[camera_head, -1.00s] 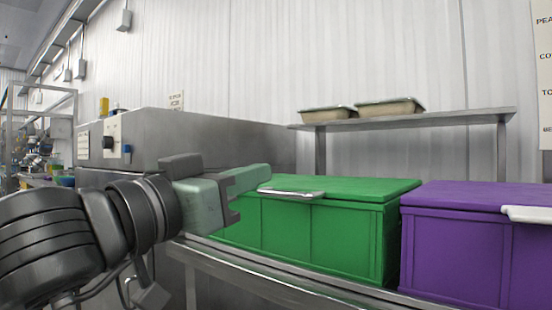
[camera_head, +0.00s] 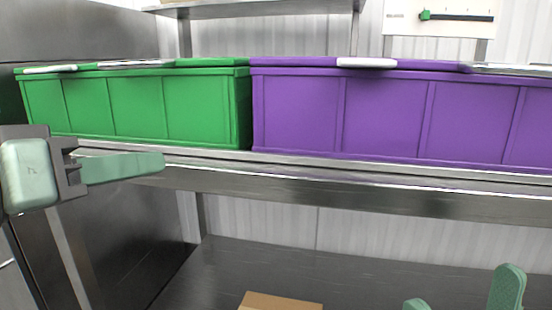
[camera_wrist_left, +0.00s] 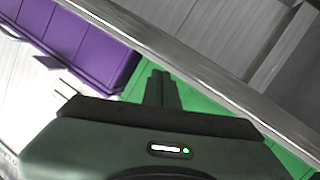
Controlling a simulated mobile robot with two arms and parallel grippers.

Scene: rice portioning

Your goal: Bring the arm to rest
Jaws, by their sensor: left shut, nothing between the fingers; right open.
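My left gripper (camera_head: 122,168) is at the left of the head view, in front of the green bin and the shelf edge. Its pale green fingers are together, pointing right, with nothing between them. In the left wrist view its dark fingers (camera_wrist_left: 161,88) are also together, with the green bin behind them. My right gripper (camera_head: 462,292) shows only as two green fingertips at the bottom right of the head view. They stand apart, with a gap between them; the rest is below the frame.
A green bin (camera_head: 140,105) and a purple bin (camera_head: 385,115) stand side by side on a steel shelf (camera_head: 330,185); the purple bin also shows in the wrist view (camera_wrist_left: 75,40). A cardboard-coloured box (camera_head: 282,302) is on the lower steel surface (camera_head: 230,270), otherwise mostly bare.

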